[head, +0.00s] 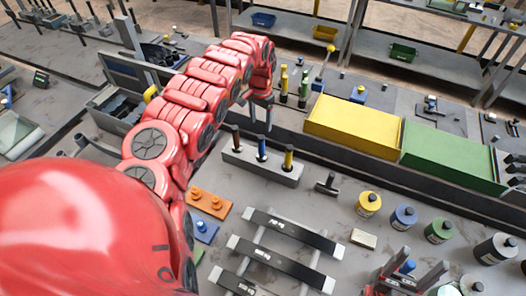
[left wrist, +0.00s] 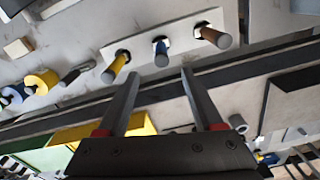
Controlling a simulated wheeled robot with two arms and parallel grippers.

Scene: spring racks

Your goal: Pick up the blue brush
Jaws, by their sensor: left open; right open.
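The blue brush (head: 261,149) stands upright in the middle of a light grey rack (head: 258,168), between a brown-handled one (head: 236,138) and a yellow-handled one (head: 288,157). In the left wrist view the blue brush (left wrist: 161,53) shows end-on, just beyond the fingertips and roughly centred between them. My left gripper (head: 260,115) is open and empty, its fingers pointing down behind the rack in the head view; it also shows in the left wrist view (left wrist: 161,73). It does not visibly touch the brush. My right gripper (head: 408,270) is open at the bottom right, far from the rack.
A yellow bin (head: 352,126) and a green bin (head: 450,157) stand behind and right of the rack. Several round canisters, including a yellow one (head: 368,203), stand at the right. A dark hammer-like tool (head: 327,184) lies right of the rack. A dark-barred frame (head: 275,255) lies in front.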

